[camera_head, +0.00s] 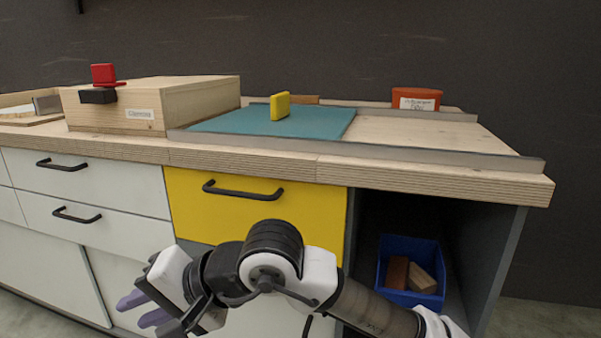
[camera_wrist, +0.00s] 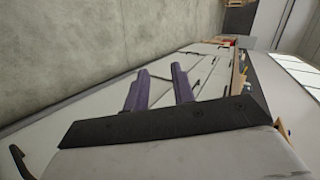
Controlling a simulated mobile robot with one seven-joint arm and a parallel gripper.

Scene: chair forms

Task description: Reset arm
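My gripper (camera_head: 138,309) hangs low in front of the cabinet, left of centre in the head view, below the worktop. Its two purple fingers point left and are apart. In the wrist view my gripper (camera_wrist: 161,74) also shows a gap between the fingers with nothing in it. The fingers appear in front of the white cabinet fronts. My arm bends in front of the yellow drawer (camera_head: 255,215), which is shut, with its black handle visible above the arm.
A yellow block (camera_head: 280,106) stands on a teal mat (camera_head: 325,121). A wooden box (camera_head: 190,99) with a red piece (camera_head: 103,74) on top stands left; an orange container (camera_head: 416,99) stands right. A blue bin (camera_head: 409,250) with blocks sits in the open compartment. White drawers (camera_head: 95,180) are shut.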

